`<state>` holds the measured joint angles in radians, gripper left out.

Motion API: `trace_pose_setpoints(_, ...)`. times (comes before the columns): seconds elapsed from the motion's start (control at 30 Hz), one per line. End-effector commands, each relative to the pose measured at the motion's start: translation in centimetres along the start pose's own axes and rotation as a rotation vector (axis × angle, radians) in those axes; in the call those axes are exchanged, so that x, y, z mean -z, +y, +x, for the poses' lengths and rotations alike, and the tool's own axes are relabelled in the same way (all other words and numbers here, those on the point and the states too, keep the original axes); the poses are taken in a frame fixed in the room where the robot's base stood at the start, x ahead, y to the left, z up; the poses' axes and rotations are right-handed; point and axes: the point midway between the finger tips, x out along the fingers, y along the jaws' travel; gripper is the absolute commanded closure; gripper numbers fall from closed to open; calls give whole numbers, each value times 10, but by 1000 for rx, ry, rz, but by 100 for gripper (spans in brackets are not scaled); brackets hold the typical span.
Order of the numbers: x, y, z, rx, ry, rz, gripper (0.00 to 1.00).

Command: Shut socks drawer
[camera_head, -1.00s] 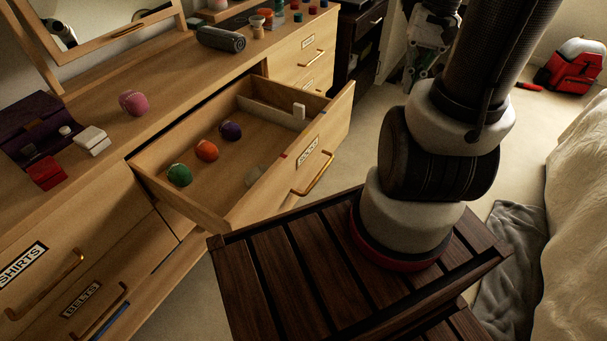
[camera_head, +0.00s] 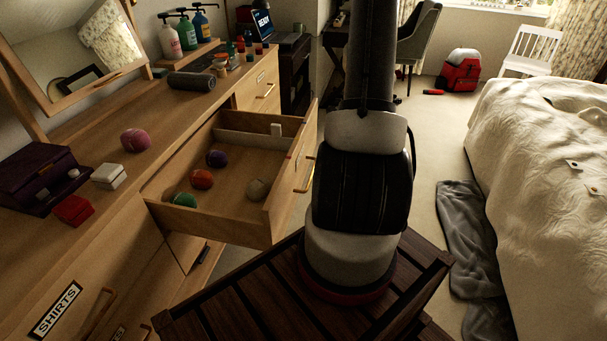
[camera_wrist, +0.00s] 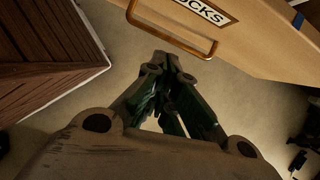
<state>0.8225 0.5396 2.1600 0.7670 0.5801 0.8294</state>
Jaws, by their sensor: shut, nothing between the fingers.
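The socks drawer (camera_head: 228,225) is pulled out from the wooden dresser. It holds green (camera_head: 182,200), orange-red (camera_head: 202,179), purple (camera_head: 216,159) and beige (camera_head: 257,189) balls, and a small white item at the back. Its brass handle (camera_head: 305,176) is on the right-facing front. In the wrist view, the label ending in "CKS" (camera_wrist: 205,10) and the handle (camera_wrist: 176,36) are close ahead. My gripper (camera_wrist: 172,62) is shut and empty, its tips just below the handle in the picture. I cannot tell whether they touch. The head view hides my gripper behind my arm.
The dresser top carries a pink ball (camera_head: 135,140), a red box (camera_head: 73,210), a white box (camera_head: 108,176), a purple case (camera_head: 40,180) and a dark roll (camera_head: 191,81). A bed (camera_head: 535,150) and a grey blanket (camera_head: 465,225) are at right. Carpet lies clear between.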

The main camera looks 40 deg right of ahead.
Motion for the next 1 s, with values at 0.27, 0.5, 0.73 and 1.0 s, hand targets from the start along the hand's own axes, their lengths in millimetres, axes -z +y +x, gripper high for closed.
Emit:
trace_pose_setpoints(0.27, 2, -7, 1, 32, 11, 135, 100)
trace_pose_setpoints(0.5, 2, -6, 27, 27, 11, 146, 100)
trace_pose_setpoints(0.73, 3, -8, 76, 27, 11, 145, 100)
trace_pose_setpoints(1.0, -18, -13, 109, 30, 11, 139, 100)
